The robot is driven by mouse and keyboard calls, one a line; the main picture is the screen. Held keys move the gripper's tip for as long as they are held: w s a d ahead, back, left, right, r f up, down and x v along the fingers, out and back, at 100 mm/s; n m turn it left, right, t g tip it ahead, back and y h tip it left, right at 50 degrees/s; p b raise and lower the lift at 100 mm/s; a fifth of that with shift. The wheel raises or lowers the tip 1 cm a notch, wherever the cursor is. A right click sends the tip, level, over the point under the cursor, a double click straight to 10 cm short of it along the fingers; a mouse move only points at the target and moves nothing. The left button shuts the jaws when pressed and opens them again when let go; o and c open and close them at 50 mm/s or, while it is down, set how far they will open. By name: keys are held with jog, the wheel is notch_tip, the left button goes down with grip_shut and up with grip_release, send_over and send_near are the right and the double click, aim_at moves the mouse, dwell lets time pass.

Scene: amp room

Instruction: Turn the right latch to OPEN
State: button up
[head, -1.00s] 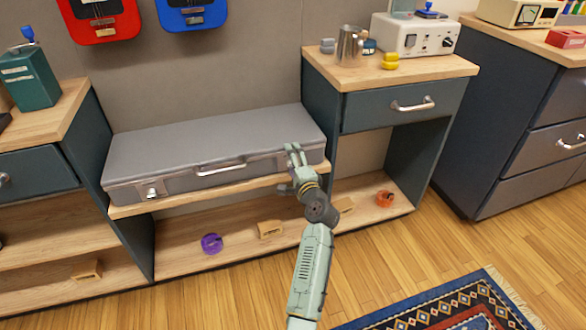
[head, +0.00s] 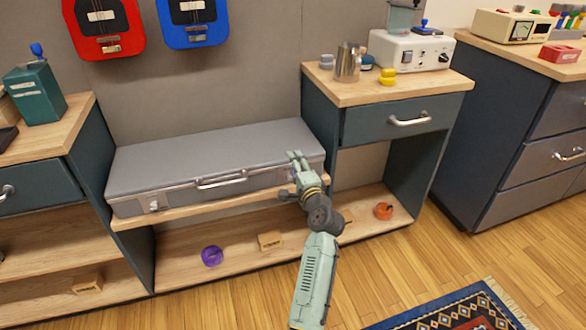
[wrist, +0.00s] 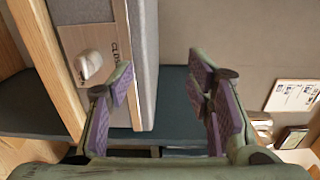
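A grey case (head: 215,152) lies shut on the wooden shelf, its handle (head: 221,182) on the front. The right latch (wrist: 88,65) shows in the wrist view as a pale knob on a metal plate. Lettering beside it begins "CLO"; the rest is hidden by a finger. In the head view my gripper covers that latch. My gripper (head: 297,165) is at the case's front right end; in the wrist view (wrist: 160,80) its purple-padded fingers are wide apart and empty. The left finger is close to the latch; contact cannot be told. The left latch (head: 155,206) is at the other end.
A drawer cabinet (head: 400,122) stands right of the case, with a metal jug (head: 348,62) on top. The lower shelf holds a purple roll (head: 211,256), a wooden block (head: 270,241) and an orange item (head: 383,211). Open floor lies in front.

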jog(key=f+p+v, duration=0.1)
jog(key=f+v, duration=0.1)
jog(key=v, duration=0.8)
jog(key=shift+p, duration=0.35)
dwell(0.3)
jog(key=shift+s, duration=0.15)
dwell(0.4)
